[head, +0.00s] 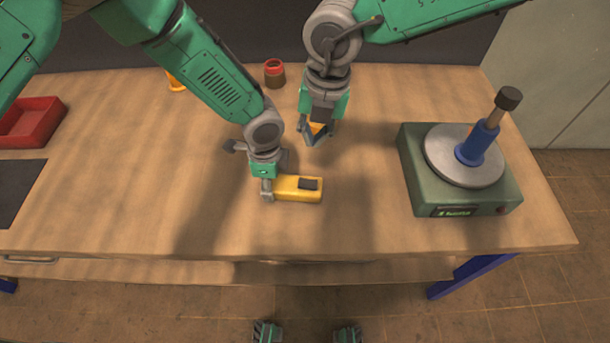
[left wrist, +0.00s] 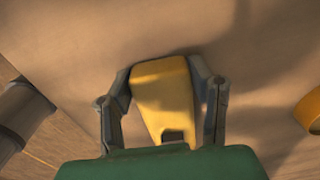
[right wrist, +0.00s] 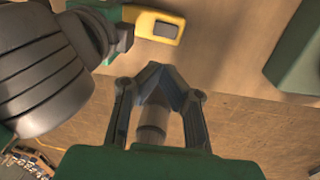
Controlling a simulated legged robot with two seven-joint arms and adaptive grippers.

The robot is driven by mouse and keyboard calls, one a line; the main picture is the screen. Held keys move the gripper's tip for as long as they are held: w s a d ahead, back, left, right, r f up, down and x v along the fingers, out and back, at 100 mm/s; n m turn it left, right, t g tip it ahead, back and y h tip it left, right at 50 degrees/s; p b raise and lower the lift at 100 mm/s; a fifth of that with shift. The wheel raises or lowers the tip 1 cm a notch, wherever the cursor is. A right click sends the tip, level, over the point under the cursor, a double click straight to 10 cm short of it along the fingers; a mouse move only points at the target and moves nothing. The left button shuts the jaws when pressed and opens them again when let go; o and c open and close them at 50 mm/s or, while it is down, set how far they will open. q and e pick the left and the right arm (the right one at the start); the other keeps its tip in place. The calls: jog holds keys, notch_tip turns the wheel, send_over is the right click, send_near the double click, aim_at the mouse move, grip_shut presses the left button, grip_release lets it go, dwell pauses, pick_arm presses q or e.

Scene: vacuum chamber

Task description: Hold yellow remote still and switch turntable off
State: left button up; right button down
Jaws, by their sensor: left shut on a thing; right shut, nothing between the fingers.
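The yellow remote (head: 290,189) lies on the table in the middle front, with a dark patch on its right part. My left gripper (head: 267,190) is shut on its left end; the left wrist view shows the remote (left wrist: 163,95) between both fingers. My right gripper (head: 315,137) is shut and empty above the table, behind and right of the remote. In the right wrist view its fingertips (right wrist: 160,72) meet, with the remote (right wrist: 158,24) beyond. The turntable (head: 462,155) is at the right, a green box with a round grey plate and a lit green display at its front.
A red-topped jar (head: 274,73) and an orange item (head: 175,83) are at the back. A red tray (head: 33,122) is at the far left. The table between remote and turntable is clear.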

aim_at(304, 183)
jog(key=shift+f, duration=0.15)
jog(key=f, duration=0.4)
jog(key=a+f, duration=0.1)
jog(key=f, duration=0.8)
jog(key=shift+a+f, duration=0.3)
jog(key=shift+f, duration=0.25)
